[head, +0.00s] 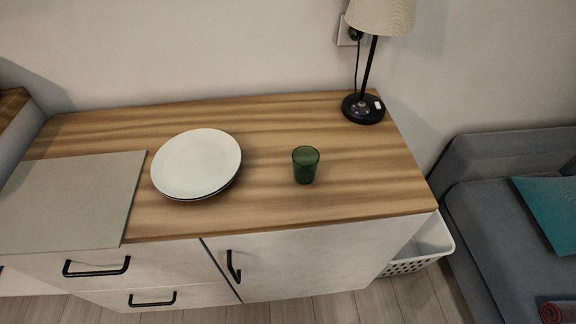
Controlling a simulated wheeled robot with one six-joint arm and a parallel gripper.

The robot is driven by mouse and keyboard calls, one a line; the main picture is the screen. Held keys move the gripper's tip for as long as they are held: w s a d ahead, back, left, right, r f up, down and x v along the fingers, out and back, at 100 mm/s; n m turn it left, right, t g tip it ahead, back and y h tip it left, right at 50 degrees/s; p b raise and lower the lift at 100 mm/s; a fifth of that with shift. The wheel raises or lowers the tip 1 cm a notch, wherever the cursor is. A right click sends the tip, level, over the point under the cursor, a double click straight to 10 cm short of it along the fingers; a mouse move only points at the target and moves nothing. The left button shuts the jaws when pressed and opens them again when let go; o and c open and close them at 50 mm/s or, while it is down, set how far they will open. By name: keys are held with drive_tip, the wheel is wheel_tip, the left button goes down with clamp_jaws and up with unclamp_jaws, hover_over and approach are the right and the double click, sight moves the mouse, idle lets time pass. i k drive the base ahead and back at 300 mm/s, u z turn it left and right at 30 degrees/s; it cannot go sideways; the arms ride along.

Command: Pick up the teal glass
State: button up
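A small dark green glass (305,165) stands upright on the wooden top of a low cabinet, right of the middle of the head view. It is the only glass in view; its colour looks green rather than clearly teal. Its top is open, and nothing touches it. My gripper is not in view.
White stacked plates (196,163) lie left of the glass. A grey board (70,200) covers the cabinet top's left end. A lamp (363,108) stands at the back right. Bare wood (370,185) surrounds the glass. A white basket (420,250) and grey sofa (490,215) are right.

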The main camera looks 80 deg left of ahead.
sight(305, 160)
drive_tip(key=u, duration=2.25)
